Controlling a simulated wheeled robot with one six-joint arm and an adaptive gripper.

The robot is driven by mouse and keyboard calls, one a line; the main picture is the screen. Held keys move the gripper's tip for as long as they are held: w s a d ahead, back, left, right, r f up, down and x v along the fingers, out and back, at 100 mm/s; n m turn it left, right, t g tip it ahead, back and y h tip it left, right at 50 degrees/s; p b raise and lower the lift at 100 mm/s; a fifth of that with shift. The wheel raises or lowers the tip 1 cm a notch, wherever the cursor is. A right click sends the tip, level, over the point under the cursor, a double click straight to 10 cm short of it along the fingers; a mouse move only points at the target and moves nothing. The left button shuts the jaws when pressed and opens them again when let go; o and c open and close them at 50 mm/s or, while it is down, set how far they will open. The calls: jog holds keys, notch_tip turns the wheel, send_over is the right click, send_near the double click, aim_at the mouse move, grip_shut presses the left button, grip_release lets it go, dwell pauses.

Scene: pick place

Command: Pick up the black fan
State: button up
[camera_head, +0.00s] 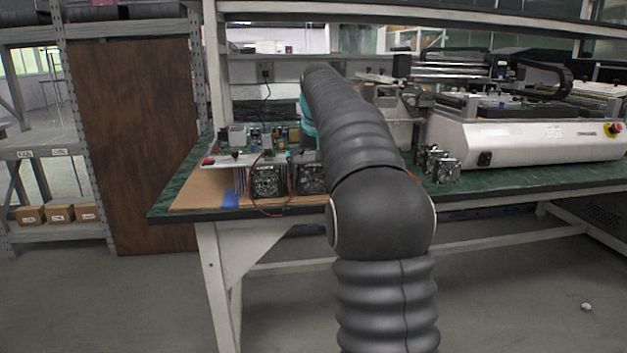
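Two square fans sit at the front of a circuit-board assembly on the left of the workbench. The left fan (268,181) has a dark frame with a pale grille, and the right fan (310,179) is partly covered by my arm. A small group of dark and silver fan-like units (444,168) stands on the bench right of my arm. I cannot tell which of these is the black fan. My arm reaches forward over the bench, and its end is hidden behind its own links. My gripper does not show.
The workbench (530,183) has a green top. A circuit board (238,158) with loose wires lies at left on brown card (205,188). A large white machine (540,143) fills the right side. An overhead shelf (400,12) spans the bench. A metal rack (40,146) stands at far left.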

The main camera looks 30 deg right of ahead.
aim_at(313, 165)
jog(key=c, duration=0.9)
jog(key=shift+r, duration=0.1)
notch_tip(313, 165, up, 10)
jog(key=p, duration=0.4)
jog(key=shift+r+p, duration=0.3)
jog(key=shift+r, duration=1.6)
